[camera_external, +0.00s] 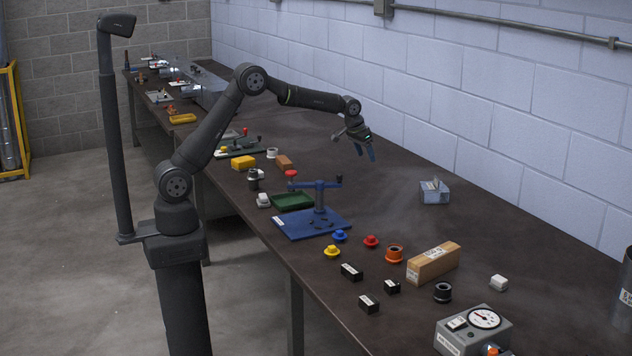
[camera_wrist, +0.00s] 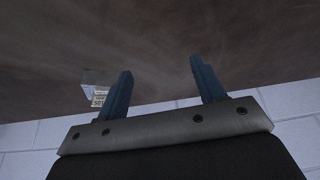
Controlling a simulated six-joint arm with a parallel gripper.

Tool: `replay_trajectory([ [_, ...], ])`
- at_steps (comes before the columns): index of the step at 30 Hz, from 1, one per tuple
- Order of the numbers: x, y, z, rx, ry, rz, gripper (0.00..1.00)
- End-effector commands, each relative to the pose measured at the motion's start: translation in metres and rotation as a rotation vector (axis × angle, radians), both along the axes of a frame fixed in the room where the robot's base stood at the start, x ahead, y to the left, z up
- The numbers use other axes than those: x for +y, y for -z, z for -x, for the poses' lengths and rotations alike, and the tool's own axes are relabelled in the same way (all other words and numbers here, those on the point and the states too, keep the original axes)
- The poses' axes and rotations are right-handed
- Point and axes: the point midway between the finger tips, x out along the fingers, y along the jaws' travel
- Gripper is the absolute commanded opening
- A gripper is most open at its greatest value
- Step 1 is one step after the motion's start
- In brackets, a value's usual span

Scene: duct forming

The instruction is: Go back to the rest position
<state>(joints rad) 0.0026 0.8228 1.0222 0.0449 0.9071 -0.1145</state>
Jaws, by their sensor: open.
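My gripper (camera_external: 367,151) hangs above the far half of the dark bench (camera_external: 390,190) in the external view, fingers pointing down. In the wrist view my gripper (camera_wrist: 162,88) shows two blue fingers spread apart with nothing between them. The bench top (camera_wrist: 240,40) fills the upper part of that view, with the block wall along the bottom. My arm stretches out from its column across the bench. No object touches the fingers.
A blue fixture (camera_external: 318,210) with an upright post stands near the front edge. A grey box (camera_external: 434,191) sits to the right, near the wall. The bench below my gripper is clear.

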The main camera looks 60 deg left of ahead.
Motion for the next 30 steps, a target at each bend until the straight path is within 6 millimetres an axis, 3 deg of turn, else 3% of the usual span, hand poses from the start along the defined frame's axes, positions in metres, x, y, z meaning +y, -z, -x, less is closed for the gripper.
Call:
replay_trajectory([
  [21,-0.146,0.0,0.0,0.0,0.176,0.001,0.63],
  [30,-0.193,0.0,0.006,0.0,0.233,0.0,0.63],
])
